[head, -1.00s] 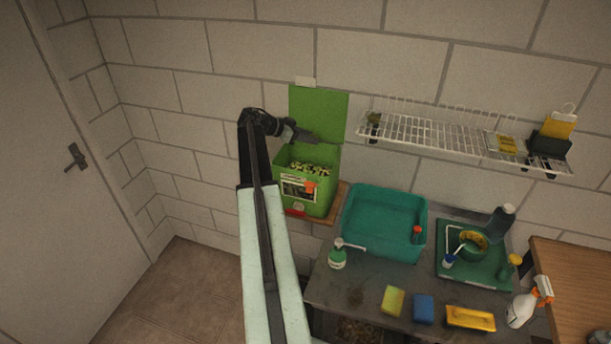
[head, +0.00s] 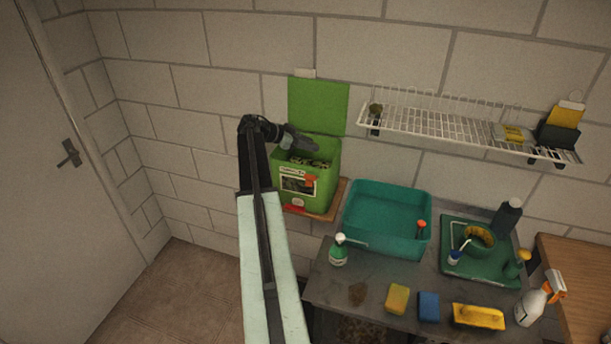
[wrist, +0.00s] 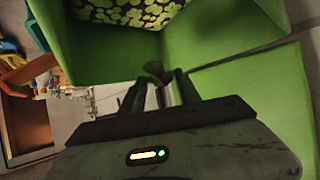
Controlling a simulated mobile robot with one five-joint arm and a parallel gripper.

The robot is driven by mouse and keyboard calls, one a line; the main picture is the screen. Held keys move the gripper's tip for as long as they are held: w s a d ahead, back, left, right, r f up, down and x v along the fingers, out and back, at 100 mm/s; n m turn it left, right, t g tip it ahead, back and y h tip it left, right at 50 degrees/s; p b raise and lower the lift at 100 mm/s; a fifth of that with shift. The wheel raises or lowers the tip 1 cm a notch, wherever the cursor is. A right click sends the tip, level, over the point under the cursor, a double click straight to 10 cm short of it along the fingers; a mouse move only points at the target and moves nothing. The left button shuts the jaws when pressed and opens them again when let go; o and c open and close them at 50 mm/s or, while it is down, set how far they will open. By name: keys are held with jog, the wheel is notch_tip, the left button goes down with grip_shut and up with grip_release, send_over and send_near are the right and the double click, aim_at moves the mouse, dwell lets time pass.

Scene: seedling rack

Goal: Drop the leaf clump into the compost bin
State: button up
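The green compost bin (head: 321,188) stands against the wall with its lid (head: 318,106) up. Pale, leafy-patterned contents (wrist: 125,10) show inside it in the wrist view. My gripper (head: 310,146) is above the bin's opening, pointing right, in front of the lid. In the wrist view my gripper's two fingers (wrist: 160,82) stand apart, with background showing between them. A small dark olive lump (wrist: 153,70) shows at the fingertips; I cannot tell whether they grip it or it lies beyond.
A white wire shelf (head: 440,122) hangs right of the lid, with a small greenish-brown lump (head: 375,108) at its left end. A teal tub (head: 385,220), pump bottle (head: 338,250), green tray (head: 480,267) and sponges (head: 398,298) occupy the worktop. Open floor is at left.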

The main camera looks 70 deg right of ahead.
jog(key=shift+o, duration=1.2)
jog(key=p+v, duration=0.3)
jog(key=v, duration=0.4)
jog(key=shift+w+a+p, duration=0.25)
jog(key=shift+p, duration=0.1)
jog(key=shift+r, duration=0.15)
